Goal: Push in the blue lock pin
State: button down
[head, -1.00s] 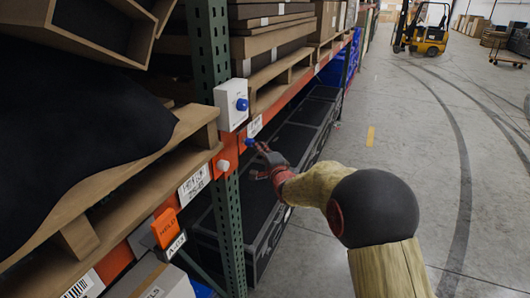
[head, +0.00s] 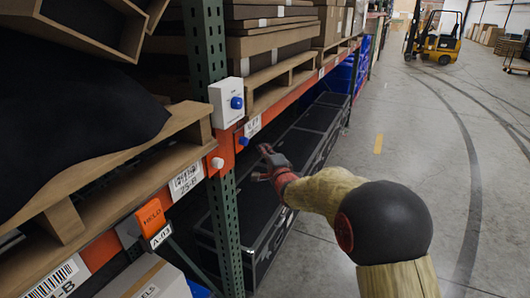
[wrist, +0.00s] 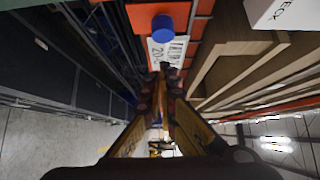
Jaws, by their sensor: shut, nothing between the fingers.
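The blue lock pin (head: 243,141) is a small blue round pin on the orange shelf beam, right of the green upright. In the wrist view the blue pin (wrist: 162,28) shows as a short cylinder standing out from an orange plate, above the fingertips. How deep it sits is hard to tell. My gripper (head: 264,160) is shut and empty, to the right of the pin and a little lower, with a visible gap. In the wrist view the gripper (wrist: 163,72) points along the beam past a white label.
A white box with a blue knob (head: 236,102) is on the upright (head: 205,50) above the pin. A white knob (head: 217,162) is left of the pin. Black cases (head: 300,140) lie below the beam.

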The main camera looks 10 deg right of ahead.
jog(key=s+b, duration=0.1)
jog(key=s, duration=0.7)
jog(key=s+d+f+n+g+h+b, duration=0.1)
jog(key=s+d+f+n+g+h, duration=0.2)
jog(key=s+f, duration=0.45)
jog(key=s+d+f+n+g+b, duration=0.1)
jog(key=s+d+f+n+g, duration=0.2)
jog(key=s+f+n+g, duration=0.45)
jog(key=s+a+f+n+g+b, duration=0.1)
jog(key=s+f+b, duration=0.3)
jog(key=s, duration=1.2)
jog(key=s+a+f+n+b, duration=0.1)
jog(key=s+f+n+b, duration=0.3)
jog(key=s+b, duration=0.8)
jog(key=s, duration=0.4)
jog(key=shift+f+n+g+b, duration=0.25)
jog(key=shift+n+g+b, duration=0.05)
jog(key=shift+n+g, duration=0.05)
jog(key=c, duration=2.6)
grip_release()
